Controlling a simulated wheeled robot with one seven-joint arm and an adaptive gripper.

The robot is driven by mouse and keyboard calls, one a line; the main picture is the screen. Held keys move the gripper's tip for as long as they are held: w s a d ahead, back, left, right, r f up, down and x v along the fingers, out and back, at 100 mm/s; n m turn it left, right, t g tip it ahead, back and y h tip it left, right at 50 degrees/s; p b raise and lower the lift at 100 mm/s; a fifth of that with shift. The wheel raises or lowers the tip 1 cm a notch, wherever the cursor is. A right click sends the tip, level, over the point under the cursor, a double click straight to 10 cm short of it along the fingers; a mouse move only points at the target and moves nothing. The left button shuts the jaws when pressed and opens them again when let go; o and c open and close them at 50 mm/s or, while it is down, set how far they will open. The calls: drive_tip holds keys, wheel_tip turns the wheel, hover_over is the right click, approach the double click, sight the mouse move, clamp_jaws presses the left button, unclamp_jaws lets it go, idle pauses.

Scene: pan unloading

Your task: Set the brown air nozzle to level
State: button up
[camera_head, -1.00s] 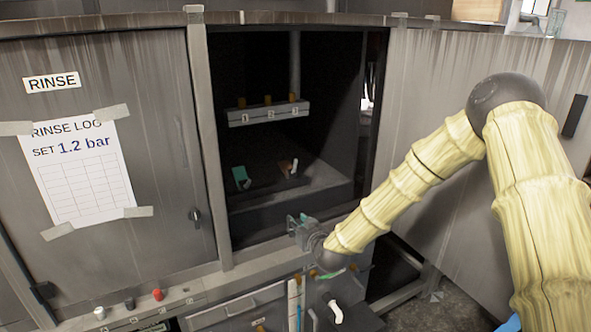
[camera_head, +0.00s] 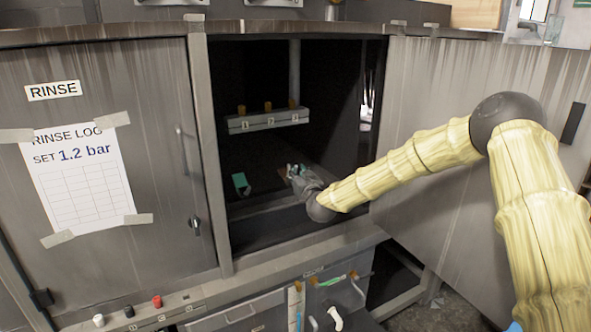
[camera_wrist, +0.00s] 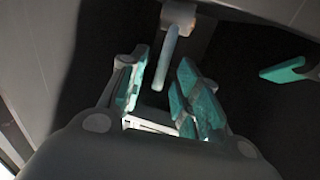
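My gripper (camera_head: 296,172) is inside the dark open chamber, near its floor. In the wrist view my gripper (camera_wrist: 158,92) is open, with teal-padded fingers apart. A pale grey lever (camera_wrist: 166,58) hangs from a block (camera_wrist: 179,16), its tip in the gap between the fingers; contact cannot be made out. A small brownish piece (camera_head: 283,172), possibly the brown nozzle, shows just left of my gripper in the head view, mostly hidden. A teal tilted handle (camera_head: 241,184) stands further left; a teal handle also shows at the right of the wrist view (camera_wrist: 284,70).
A rail (camera_head: 268,121) numbered 1 to 3 with amber pegs hangs above my gripper. The chamber's left post (camera_head: 208,150) and the open right door (camera_head: 430,110) flank the arm. A RINSE log sheet (camera_head: 80,180) is taped on the left door.

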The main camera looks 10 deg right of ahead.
drive_tip(key=shift+w+a, duration=0.1)
drive_tip(key=shift+w, duration=1.1)
clamp_jaws()
